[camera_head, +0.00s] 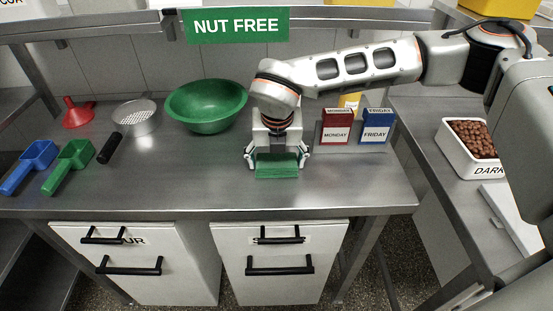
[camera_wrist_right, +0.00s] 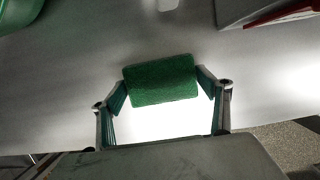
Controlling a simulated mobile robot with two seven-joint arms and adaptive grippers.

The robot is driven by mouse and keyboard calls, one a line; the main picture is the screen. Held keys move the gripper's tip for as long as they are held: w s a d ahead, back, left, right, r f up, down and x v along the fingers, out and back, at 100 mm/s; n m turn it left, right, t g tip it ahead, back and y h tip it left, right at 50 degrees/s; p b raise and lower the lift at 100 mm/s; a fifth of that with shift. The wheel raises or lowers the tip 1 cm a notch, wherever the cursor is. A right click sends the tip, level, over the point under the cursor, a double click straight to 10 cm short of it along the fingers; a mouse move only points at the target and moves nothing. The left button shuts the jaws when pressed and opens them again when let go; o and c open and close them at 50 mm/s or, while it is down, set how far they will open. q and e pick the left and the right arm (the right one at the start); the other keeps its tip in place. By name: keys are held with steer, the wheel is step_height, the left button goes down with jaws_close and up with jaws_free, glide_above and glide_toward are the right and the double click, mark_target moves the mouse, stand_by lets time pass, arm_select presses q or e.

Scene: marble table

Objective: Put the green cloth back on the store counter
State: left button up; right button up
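The green cloth (camera_head: 277,166) is a small, thick-looking green rectangle at the front middle of the steel counter (camera_head: 200,185). My right gripper (camera_head: 277,160) points down at it with one finger at each short end. In the right wrist view the cloth (camera_wrist_right: 161,80) spans the gap between the fingertips (camera_wrist_right: 161,84), and both tips appear to touch its ends. I cannot tell whether the cloth rests on the counter or is slightly raised. My left gripper is not in view.
A green bowl (camera_head: 206,105), a sieve (camera_head: 136,117), a red funnel (camera_head: 77,113) and blue (camera_head: 32,164) and green (camera_head: 70,165) scoops stand left. Red (camera_head: 337,128) and blue (camera_head: 376,128) day-label boxes stand right. A white bin (camera_head: 466,148) is on the side counter. The front middle-left is clear.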

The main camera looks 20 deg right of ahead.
steer(key=o, duration=0.4)
